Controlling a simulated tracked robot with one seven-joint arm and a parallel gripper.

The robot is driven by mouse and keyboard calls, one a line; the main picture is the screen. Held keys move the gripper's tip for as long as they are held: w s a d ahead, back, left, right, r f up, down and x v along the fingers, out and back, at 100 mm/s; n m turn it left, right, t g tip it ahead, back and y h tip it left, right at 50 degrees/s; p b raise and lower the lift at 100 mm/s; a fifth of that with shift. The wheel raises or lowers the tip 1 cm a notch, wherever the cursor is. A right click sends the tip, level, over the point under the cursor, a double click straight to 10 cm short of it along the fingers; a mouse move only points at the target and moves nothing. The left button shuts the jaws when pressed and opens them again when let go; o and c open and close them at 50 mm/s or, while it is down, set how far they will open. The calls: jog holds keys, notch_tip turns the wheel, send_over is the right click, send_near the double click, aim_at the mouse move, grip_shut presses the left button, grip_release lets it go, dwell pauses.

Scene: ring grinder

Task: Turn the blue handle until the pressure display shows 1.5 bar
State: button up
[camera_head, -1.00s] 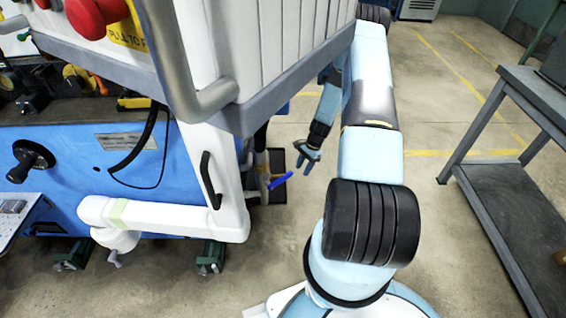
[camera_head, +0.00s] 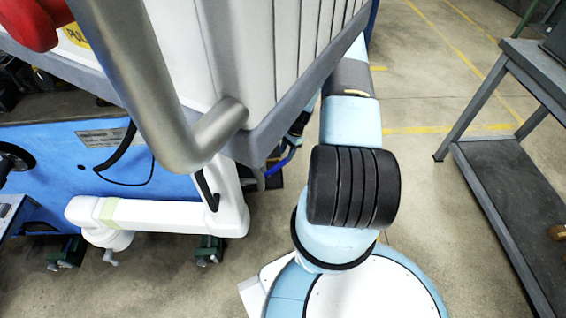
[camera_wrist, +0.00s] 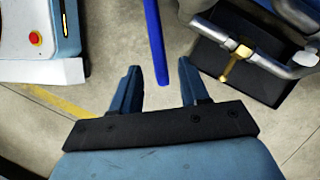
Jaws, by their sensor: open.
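The blue handle (camera_wrist: 155,40) is a thin bar. In the wrist view it comes down from the top edge, and its lower end lies between the fingertips of my gripper (camera_wrist: 158,67) as pictured. My gripper is open, with a finger on each side of the handle and a visible gap to each; whether it is at the same depth, I cannot tell. In the head view, part of the blue handle (camera_head: 280,164) shows below the cabinet corner, and my gripper is mostly hidden behind the cabinet. I see no pressure display.
The grey-white cabinet with a thick metal rail (camera_head: 215,130) stands close to my arm on the left. A pipe with a brass valve (camera_wrist: 236,62) lies right of the handle in the wrist view. A dark metal table (camera_head: 510,180) stands at the right, with clear floor between.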

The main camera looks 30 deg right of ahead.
aim_at(284, 160)
jog(key=shift+x, duration=3.1)
jog(key=shift+c, duration=0.2)
jog(key=shift+s, duration=0.15)
grip_shut()
